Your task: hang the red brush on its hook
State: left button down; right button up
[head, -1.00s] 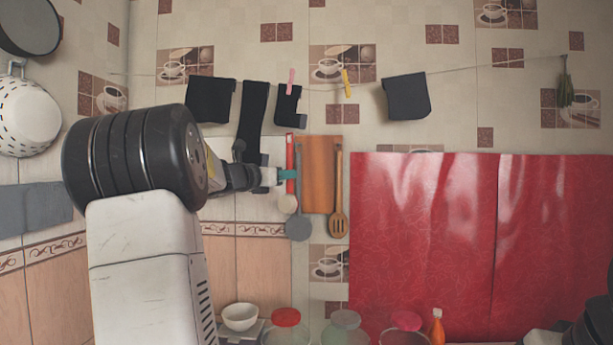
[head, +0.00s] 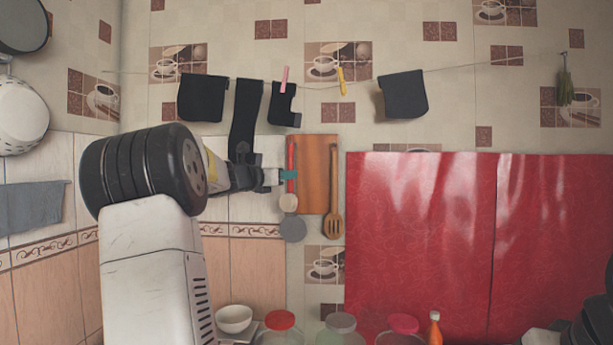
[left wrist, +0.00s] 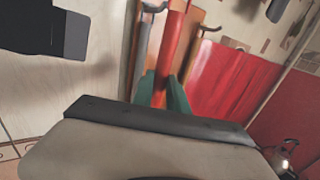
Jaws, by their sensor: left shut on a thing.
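The red brush (head: 291,153) is upright in front of the wall, its pale round head (head: 288,202) at the bottom. My left gripper (head: 289,175) is shut on its handle with teal fingertips. I cannot tell whether the brush touches a hook. My right gripper is not in view.
A grey spatula (head: 293,230) hangs behind the brush. A brown board (head: 316,175) and a slotted wooden spatula (head: 334,222) hang close to its right. Dark cloths (head: 245,120) hang on a line above left. Jars (head: 281,325) and a bowl (head: 234,318) stand below.

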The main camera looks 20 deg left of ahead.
pick_arm(q)
jog(key=shift+w+a+f, duration=0.1)
jog(key=shift+w+a, duration=0.15)
jog(key=shift+w, duration=0.75)
jog(key=shift+w+a+f, duration=0.1)
jog(key=shift+w+a, duration=0.15)
jog(key=shift+w, duration=0.7)
jog(key=shift+w+a+f, duration=0.15)
jog(key=shift+w+f, duration=0.15)
jog(key=shift+w, duration=0.05)
